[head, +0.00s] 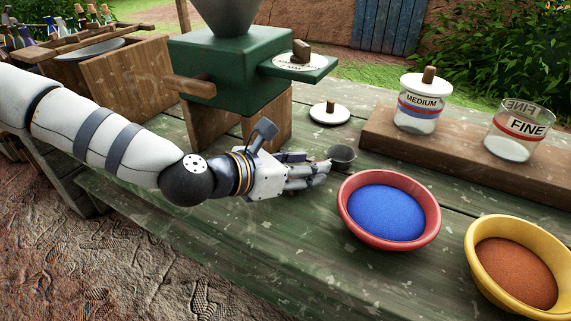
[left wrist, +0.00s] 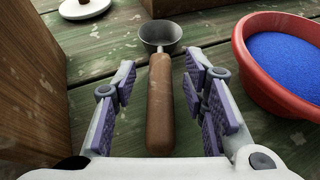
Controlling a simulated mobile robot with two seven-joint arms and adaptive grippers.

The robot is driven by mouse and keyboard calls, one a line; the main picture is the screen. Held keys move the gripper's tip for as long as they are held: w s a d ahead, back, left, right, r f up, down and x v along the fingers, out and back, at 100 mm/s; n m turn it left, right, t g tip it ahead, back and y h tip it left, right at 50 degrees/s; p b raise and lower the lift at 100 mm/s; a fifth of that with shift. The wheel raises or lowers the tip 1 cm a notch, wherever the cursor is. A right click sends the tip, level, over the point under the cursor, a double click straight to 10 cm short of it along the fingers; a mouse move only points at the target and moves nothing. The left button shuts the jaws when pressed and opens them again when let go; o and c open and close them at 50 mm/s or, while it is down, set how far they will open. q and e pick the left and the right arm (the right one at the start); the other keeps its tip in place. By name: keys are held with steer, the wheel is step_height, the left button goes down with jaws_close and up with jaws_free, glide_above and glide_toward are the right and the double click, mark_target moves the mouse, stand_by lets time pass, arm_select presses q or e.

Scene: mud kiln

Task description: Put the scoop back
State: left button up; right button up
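The scoop has a dark grey cup (head: 343,157) and a brown wooden handle. In the left wrist view the handle (left wrist: 160,105) points toward me and the cup is at its far end, over the green table (head: 215,235). My left gripper (head: 322,172) is just left of the cup in the head view, low over the table. Its fingers (left wrist: 165,95) are open, one on each side of the handle, with gaps showing on both sides. In the head view the gripper hides the handle. My right gripper is in neither view.
A red bowl of blue powder (head: 347,212) stands close right of the scoop; a yellow bowl (head: 477,262) is farther right. Behind are a wooden board (head: 455,153) with MEDIUM (head: 420,105) and open FINE (head: 517,133) jars, a loose lid (head: 330,114) and a green mill (head: 225,62).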

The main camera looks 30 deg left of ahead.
arm_select(q)
steer(key=p+v, duration=0.1)
steer(key=v, duration=0.2)
steer(key=p+v, duration=0.1)
steer(key=v, duration=0.3)
steer(key=p+v, duration=0.1)
steer(key=v, duration=0.2)
steer(key=shift+s+a+r+p, duration=0.1)
steer(key=shift+r+p, duration=0.3)
steer(key=shift+r, duration=0.15)
steer(key=shift+s+f, duration=0.15)
steer(key=shift+s, duration=0.05)
steer(key=shift+f, duration=0.25)
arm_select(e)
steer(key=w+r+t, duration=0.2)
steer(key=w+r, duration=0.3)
